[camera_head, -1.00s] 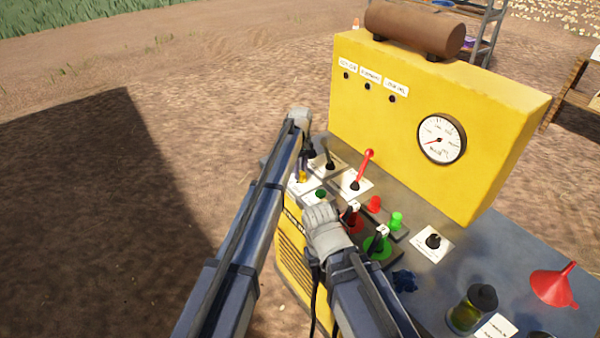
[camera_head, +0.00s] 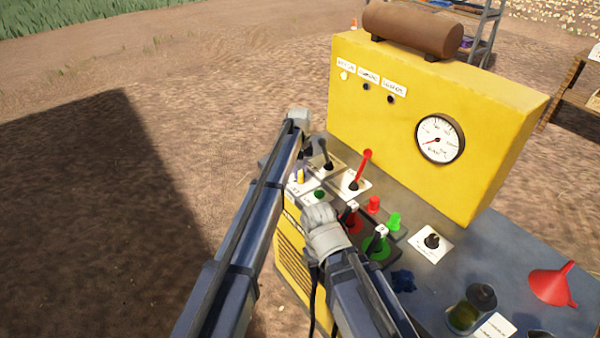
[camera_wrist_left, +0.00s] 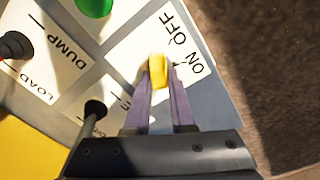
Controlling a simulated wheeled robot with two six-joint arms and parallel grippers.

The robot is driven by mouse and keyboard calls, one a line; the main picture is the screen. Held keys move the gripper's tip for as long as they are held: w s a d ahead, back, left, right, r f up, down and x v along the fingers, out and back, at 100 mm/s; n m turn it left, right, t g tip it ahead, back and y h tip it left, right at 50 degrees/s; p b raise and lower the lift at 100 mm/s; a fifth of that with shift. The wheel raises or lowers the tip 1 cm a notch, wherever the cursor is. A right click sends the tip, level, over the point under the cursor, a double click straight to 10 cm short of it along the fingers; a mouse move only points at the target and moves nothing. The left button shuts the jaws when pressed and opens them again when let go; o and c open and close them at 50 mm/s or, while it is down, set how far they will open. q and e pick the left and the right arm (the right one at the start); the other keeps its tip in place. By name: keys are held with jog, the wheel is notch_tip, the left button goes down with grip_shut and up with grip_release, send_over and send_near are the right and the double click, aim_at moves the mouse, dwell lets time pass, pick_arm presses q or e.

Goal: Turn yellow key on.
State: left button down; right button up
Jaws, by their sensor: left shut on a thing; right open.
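The yellow key (camera_wrist_left: 157,72) stands on a white plate (camera_wrist_left: 190,45) marked ON and OFF. In the left wrist view my left gripper (camera_wrist_left: 160,92) has its two purple fingers closed on the key, beside the word ON. In the head view the key (camera_head: 300,177) shows small beneath my left arm, with my left gripper (camera_head: 298,172) at it, partly hidden by the arm. My right gripper (camera_head: 322,222) is lower, over the panel's front edge; its fingers are mostly hidden, but it is open.
The yellow machine (camera_head: 400,110) has a gauge (camera_head: 440,139) and several labelled lamps; the leftmost lamp (camera_head: 344,76) is lit. Near my grippers are a red lever (camera_head: 361,170), a black lever (camera_head: 326,155) and red and green buttons.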

aim_at(300, 171)
pick_arm(q)
jog(key=c, duration=0.8)
grip_release()
jog(key=shift+o, duration=0.2)
jog(key=shift+r, duration=0.1)
notch_tip(300, 171, up, 8)
jog(key=p, duration=0.8)
jog(key=shift+f, duration=0.2)
jog(key=s+a+m, duration=0.2)
jog(key=s+a, duration=0.1)
jog(key=s, duration=1.7)
jog(key=s+a+m+y, duration=0.1)
jog(key=s+a+m, duration=0.1)
jog(key=s, duration=1.8)
jog(key=shift+a+m, duration=0.4)
jog(key=shift+a, duration=0.05)
